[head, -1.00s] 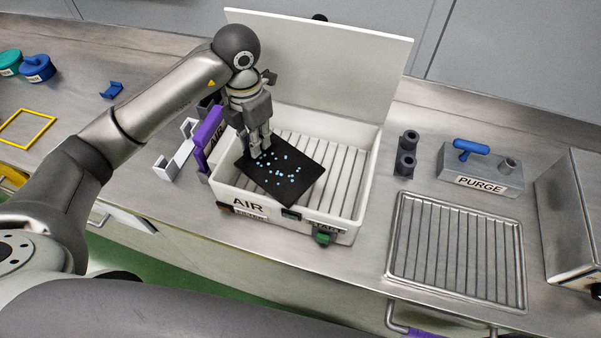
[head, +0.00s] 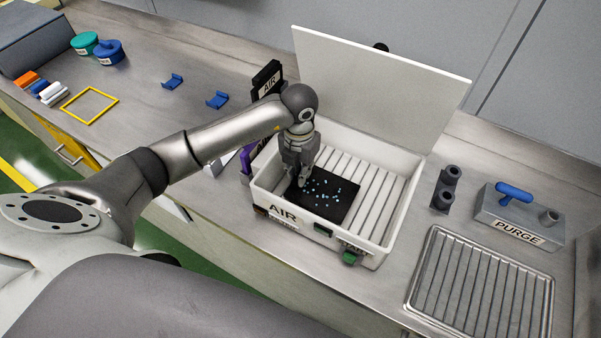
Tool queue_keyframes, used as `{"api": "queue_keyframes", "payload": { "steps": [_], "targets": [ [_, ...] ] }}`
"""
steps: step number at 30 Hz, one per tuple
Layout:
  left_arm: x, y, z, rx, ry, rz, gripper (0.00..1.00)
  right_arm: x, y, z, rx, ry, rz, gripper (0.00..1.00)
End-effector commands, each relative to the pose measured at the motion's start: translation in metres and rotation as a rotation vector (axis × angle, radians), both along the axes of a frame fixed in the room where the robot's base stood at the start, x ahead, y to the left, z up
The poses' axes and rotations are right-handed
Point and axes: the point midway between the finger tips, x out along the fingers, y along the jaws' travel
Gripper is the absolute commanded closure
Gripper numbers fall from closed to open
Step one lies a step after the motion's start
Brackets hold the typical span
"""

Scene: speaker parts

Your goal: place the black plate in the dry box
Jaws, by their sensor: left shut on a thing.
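The black plate (head: 335,202), with light blue specks on it, is inside the left part of the white dry box (head: 377,249). The box's lid (head: 385,85) stands open at the back, and its front carries an AIR label. The plate lies low, near or on the ribbed floor; I cannot tell whether it touches. My left gripper (head: 303,185) is shut on the plate's left edge, reaching down into the box from above. The fingertips are partly hard to make out. My right gripper is not in view.
To the right stand dark cylinders (head: 446,188), a grey PURGE block (head: 518,215) with a blue handle, and a wire rack (head: 480,285). The ribbed floor right of the plate is free.

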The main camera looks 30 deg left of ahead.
Motion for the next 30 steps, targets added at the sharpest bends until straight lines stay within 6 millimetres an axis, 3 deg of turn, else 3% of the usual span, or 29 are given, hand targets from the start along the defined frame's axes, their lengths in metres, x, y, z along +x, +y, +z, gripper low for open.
{"api": "queue_keyframes", "payload": {
  "steps": [4,12,13,17,30],
  "targets": [
    [-0.001,0.000,-0.017,-0.001,0.002,0.001,1.00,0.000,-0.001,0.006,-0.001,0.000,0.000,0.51],
    [0.000,0.000,-0.020,0.000,0.000,0.000,1.00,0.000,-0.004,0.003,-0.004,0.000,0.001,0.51],
    [0.000,0.000,-0.019,0.000,0.000,0.000,0.82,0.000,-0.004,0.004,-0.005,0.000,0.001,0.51],
    [0.000,0.000,-0.019,0.000,0.000,0.000,0.65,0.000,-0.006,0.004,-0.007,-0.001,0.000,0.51],
    [0.001,0.000,-0.011,0.000,-0.005,0.000,0.64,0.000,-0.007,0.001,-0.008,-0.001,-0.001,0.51]
  ]
}}
